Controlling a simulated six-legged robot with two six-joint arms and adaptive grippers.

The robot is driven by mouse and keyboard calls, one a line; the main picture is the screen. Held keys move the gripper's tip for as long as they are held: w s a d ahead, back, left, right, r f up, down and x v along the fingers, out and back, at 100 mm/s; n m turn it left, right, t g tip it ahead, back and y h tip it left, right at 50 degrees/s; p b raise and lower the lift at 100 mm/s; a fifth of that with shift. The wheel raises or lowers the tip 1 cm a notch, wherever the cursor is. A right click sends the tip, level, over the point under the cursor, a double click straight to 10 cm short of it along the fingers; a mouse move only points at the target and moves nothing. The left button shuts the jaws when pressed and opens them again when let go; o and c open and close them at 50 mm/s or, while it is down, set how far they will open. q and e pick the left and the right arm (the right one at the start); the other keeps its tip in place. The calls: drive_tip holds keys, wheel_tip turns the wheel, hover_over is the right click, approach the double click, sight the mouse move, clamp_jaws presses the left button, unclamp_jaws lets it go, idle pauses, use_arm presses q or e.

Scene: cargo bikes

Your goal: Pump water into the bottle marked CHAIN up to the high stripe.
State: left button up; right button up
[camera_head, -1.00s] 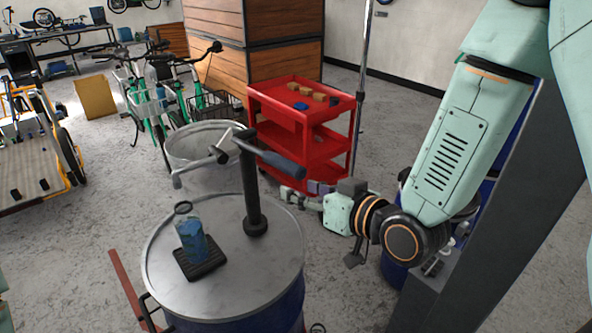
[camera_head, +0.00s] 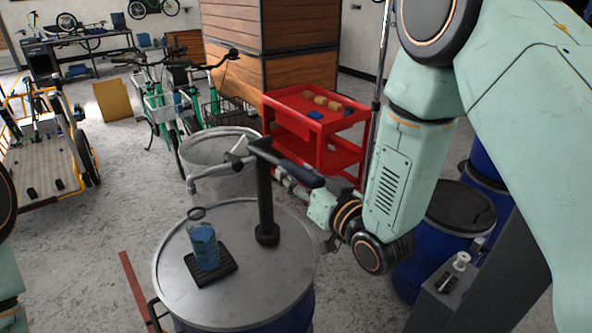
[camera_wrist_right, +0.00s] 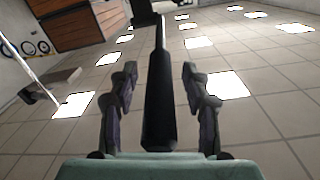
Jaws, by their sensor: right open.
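A clear bottle (camera_head: 203,246) with blue contents and a dark ring at its top stands upright on a black pad (camera_head: 222,267) on the drum lid. I cannot read its marking, stripes or exact level. The pump (camera_head: 266,205) rises from the lid, its spout (camera_head: 215,178) reaching left and its dark handle (camera_head: 290,165) reaching right. My right gripper (camera_head: 287,182) is open at the handle, partly hidden by it. In the right wrist view the handle (camera_wrist_right: 160,100) runs between the spread fingers of my right gripper (camera_wrist_right: 158,95), with gaps both sides. My left gripper is out of view.
The metal drum (camera_head: 185,291) carries the pump and bottle. An open grey drum (camera_head: 205,150) stands behind it. A red cart (camera_head: 300,117) with small blocks stands behind the handle. Blue drums (camera_head: 432,240) stand right of my right arm. Bikes (camera_head: 165,110) stand at back left.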

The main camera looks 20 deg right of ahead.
drive_tip(key=shift+w+a, duration=0.1)
drive_tip(key=shift+w, duration=0.15)
drive_tip(key=shift+s+r, duration=0.15)
drive_tip(key=shift+s, duration=0.1)
drive_tip(key=shift+w, duration=0.35)
drive_tip(key=c, duration=0.5)
clamp_jaws()
